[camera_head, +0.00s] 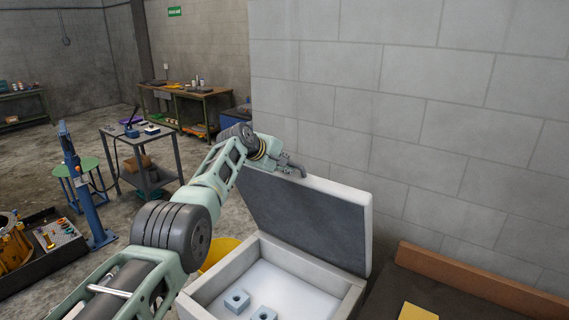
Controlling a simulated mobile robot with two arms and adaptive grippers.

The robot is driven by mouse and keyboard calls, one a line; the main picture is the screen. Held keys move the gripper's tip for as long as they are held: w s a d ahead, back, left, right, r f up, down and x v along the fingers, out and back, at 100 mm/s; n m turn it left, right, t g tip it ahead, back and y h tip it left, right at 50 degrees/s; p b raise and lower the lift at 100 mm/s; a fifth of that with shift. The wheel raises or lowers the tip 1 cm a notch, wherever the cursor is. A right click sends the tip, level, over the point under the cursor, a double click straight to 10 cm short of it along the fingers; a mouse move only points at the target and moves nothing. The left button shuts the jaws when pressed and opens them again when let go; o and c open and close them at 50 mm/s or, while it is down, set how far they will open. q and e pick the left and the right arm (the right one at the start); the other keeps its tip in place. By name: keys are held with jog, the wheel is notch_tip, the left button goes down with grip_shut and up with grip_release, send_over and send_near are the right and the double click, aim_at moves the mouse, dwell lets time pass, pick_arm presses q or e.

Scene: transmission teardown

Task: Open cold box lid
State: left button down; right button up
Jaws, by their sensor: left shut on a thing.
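The cold box (229,267) is a white chest at the lower middle. Its lid (312,219) is raised and tilted up along the far right side, its dark grey inner face showing. Two pale blue blocks with holes, one block (237,299) and another block (263,314), lie on the white floor inside. My left arm comes in from the lower left. My left gripper (294,168) is at the lid's upper edge and is shut on it. The fingertips are small and partly hidden. My right gripper is not in view.
A grey block wall stands close behind the lid. A dark surface with a brown board (480,279) and a yellow item (418,312) lies at the lower right. A yellow bucket (219,253) stands left of the box. A blue post (80,190) and a small cart (143,160) stand further left.

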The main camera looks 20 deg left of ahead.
pick_arm(q)
jog(key=shift+r, duration=0.25)
jog(key=c, duration=1.8)
grip_release()
jog(key=shift+s+a, duration=0.1)
jog(key=shift+s, duration=0.05)
jog(key=shift+o, duration=0.2)
jog(key=shift+f, duration=0.1)
jog(key=shift+s+a, duration=0.1)
jog(key=shift+s, duration=0.05)
jog(key=v, duration=1.2)
jog(key=shift+c, duration=0.2)
